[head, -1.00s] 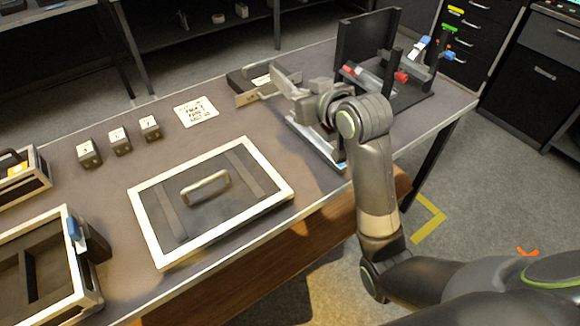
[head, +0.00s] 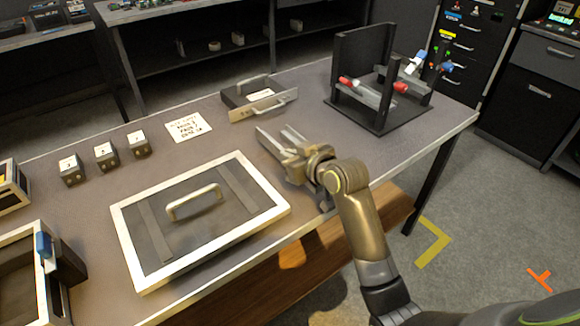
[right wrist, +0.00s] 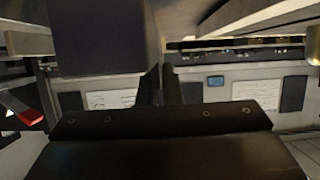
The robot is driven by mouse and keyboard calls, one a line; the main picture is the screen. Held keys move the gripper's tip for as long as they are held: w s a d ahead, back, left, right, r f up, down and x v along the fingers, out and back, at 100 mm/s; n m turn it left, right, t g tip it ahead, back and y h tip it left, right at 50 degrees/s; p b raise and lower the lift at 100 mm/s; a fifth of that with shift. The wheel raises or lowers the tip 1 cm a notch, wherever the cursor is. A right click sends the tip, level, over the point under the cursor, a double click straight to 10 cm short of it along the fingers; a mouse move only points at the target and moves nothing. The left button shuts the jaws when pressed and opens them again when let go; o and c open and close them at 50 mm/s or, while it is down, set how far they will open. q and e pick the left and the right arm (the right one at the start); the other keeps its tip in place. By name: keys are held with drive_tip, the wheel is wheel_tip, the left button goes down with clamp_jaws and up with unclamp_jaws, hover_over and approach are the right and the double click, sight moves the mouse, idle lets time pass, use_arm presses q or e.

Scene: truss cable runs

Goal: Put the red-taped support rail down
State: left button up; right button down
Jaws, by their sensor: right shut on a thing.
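The red-taped support rail (head: 372,93) is a grey bar with red tape near both ends. It lies across the black stand (head: 378,118) at the back right of the table. My right gripper (head: 281,131) is well to the left of the stand, low over the table, apart from the rail. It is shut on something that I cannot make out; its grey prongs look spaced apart. In the right wrist view, a dark block (right wrist: 105,35) fills the top middle, and a red-tipped piece (right wrist: 28,115) shows at the left edge. My left gripper is out of view.
A white-framed panel with a handle (head: 195,203) lies front left of my gripper. A drawer-like tray (head: 262,108) stands behind it. Numbered blocks (head: 105,155) and a printed card (head: 188,127) lie at left. Blue-tipped parts (head: 415,62) stand at the rack's right.

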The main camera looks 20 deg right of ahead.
drive_tip(key=shift+f, duration=1.4)
drive_tip(key=shift+f, duration=0.15)
drive_tip(key=c, duration=1.6)
unclamp_jaws()
drive_tip(key=shift+s+d+r, duration=0.1)
drive_tip(key=shift+s+r, duration=0.05)
drive_tip(key=shift+r, duration=0.1)
drive_tip(key=p+v, duration=0.1)
drive_tip(key=v, duration=1)
drive_tip(key=shift+s+d+r, duration=0.1)
drive_tip(key=shift+s+r, duration=0.05)
drive_tip(key=shift+s, duration=0.1)
